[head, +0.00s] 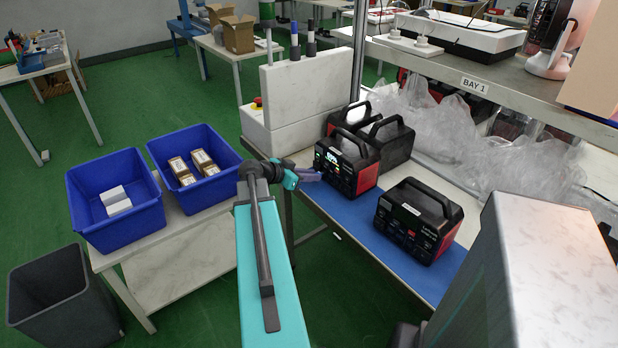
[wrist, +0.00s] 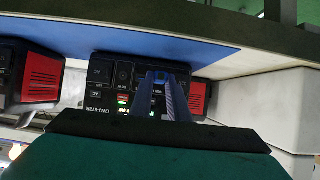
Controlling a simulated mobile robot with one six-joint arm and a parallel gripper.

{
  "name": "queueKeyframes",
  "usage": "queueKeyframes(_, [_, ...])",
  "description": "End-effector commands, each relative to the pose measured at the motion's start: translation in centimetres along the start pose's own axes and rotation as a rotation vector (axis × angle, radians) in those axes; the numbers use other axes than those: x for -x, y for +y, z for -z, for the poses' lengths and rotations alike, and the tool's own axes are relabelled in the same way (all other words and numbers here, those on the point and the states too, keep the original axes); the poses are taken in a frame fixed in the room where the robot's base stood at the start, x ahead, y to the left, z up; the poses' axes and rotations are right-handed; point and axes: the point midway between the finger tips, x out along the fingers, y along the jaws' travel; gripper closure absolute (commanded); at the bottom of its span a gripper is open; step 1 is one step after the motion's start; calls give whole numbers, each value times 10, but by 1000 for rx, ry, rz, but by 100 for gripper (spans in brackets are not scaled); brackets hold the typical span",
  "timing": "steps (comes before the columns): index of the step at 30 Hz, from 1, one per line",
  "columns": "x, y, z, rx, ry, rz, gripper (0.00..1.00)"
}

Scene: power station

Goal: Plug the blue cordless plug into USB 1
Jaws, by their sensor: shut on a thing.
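My gripper (head: 314,176) is at the front panel of a black and red power station (head: 366,178) with a lit display, on the blue mat. The wrist view shows that panel (wrist: 113,93) upside down, with labelled ports and green lit digits. There my gripper (wrist: 160,80) is shut on a small blue plug (wrist: 158,75), its fingers pointing at the panel. The plug's tip and the port facing it are hidden, so I cannot tell whether it touches, is in, or is in USB 1. In the head view the plug cannot be told from the fingers.
Another power station (head: 420,220) stands to the right on the blue mat (head: 375,240); more stand behind. A white block (head: 305,95) is at the mat's far left. Blue bins (head: 118,232) sit on a side table. A shelf (head: 480,75) overhangs the bench.

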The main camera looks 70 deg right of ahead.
Motion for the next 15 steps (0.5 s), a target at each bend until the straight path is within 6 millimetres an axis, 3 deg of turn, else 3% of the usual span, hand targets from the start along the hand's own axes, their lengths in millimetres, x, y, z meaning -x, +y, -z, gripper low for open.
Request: queueKeyframes(15, [-6,0,2,-1,0,-1,100])
